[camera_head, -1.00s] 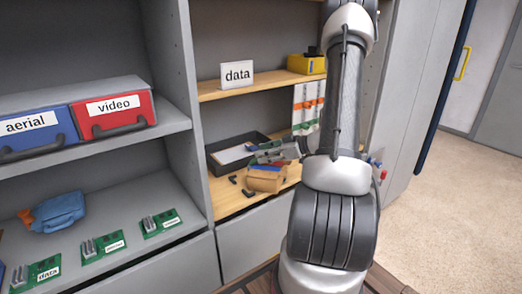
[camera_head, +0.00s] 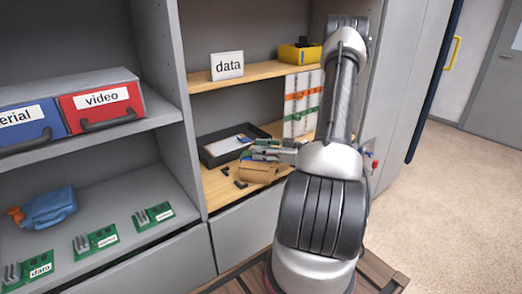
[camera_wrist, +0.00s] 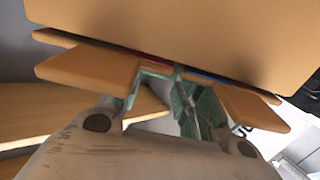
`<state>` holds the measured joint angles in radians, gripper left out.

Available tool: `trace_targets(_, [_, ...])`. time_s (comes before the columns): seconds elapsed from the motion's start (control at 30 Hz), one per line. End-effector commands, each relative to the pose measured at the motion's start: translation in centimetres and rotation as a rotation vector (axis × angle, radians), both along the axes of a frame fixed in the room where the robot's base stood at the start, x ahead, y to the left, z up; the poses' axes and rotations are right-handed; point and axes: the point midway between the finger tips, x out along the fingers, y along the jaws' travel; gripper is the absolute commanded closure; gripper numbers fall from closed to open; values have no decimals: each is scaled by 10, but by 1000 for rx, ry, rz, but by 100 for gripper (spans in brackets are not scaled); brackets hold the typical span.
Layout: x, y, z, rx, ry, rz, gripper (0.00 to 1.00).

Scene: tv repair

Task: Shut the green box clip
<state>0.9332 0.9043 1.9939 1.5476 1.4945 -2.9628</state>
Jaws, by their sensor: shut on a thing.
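A small tan box (camera_head: 258,172) sits on the wooden shelf of the right-hand bay. In the wrist view the box (camera_wrist: 190,30) fills the top, with its edge close to my fingers. Red, green and blue parts show along that edge, and the green clip (camera_wrist: 158,69) lies between the red and the blue. My gripper (camera_head: 262,152) is at the box's top in the head view. In the wrist view my gripper (camera_wrist: 168,88) has its fingertips at the green clip and appears shut on it. The fingers partly hide the clip, so how far it is closed cannot be told.
A black tray (camera_head: 213,160) with a white sheet stands behind the box. Small black pieces (camera_head: 240,184) lie in front. A white panel with orange and green strips (camera_head: 303,88) stands at the back right. A wooden shelf with a "data" sign (camera_head: 227,65) is above.

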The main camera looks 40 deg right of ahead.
Motion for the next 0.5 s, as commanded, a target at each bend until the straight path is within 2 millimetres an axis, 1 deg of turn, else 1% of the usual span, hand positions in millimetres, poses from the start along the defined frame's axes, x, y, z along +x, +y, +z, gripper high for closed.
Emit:
trace_targets(0.07, [-1, 1, -1, 0, 4, 3, 89])
trace_targets(0.1, [-1, 1, -1, 0, 4, 3, 63])
trace_targets(0.17, [-1, 1, -1, 0, 4, 3, 52])
trace_targets(0.2, [-1, 1, -1, 0, 4, 3, 45])
trace_targets(0.23, [-1, 1, -1, 0, 4, 3, 43])
trace_targets(0.5, [0, 0, 0, 0, 2, 1, 43])
